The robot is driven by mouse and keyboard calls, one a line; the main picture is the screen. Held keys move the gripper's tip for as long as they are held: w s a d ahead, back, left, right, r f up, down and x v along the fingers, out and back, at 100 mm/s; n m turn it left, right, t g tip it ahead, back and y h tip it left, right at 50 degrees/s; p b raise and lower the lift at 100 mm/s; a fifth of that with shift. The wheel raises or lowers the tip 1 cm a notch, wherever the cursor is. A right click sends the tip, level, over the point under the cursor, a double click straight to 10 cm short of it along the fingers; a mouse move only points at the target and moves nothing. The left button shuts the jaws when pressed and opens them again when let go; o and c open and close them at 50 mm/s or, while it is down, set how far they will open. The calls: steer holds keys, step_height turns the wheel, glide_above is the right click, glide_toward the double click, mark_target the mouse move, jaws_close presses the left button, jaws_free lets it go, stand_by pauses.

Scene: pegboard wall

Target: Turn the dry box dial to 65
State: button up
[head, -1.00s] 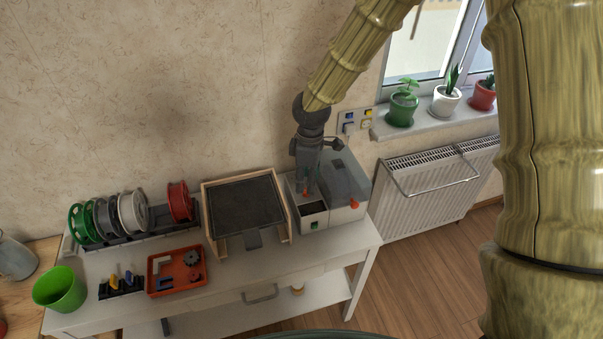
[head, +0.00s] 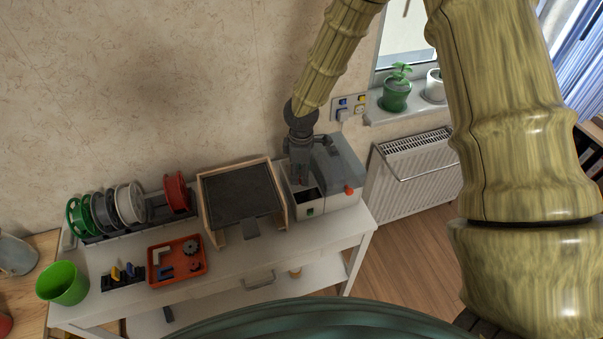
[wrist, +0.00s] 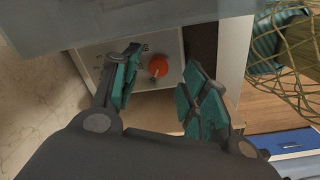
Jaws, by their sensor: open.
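The dry box (head: 325,204) is a white box with a grey lid at the right end of the table. Its orange dial (head: 348,189) is on the front, at the right.
A dark-topped wooden-framed tray (head: 203,203) stands close left of the dry box. Farther left are filament spools (head: 128,203), an orange tray (head: 178,281) and a green cup (head: 62,283). A radiator (head: 410,180) and potted plants (head: 397,92) are to the right.

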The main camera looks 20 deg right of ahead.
steer(key=shift+w+f, duration=0.15)
steer(key=shift+f, duration=1.05)
steer(key=shift+c, duration=0.3)
jaws_close()
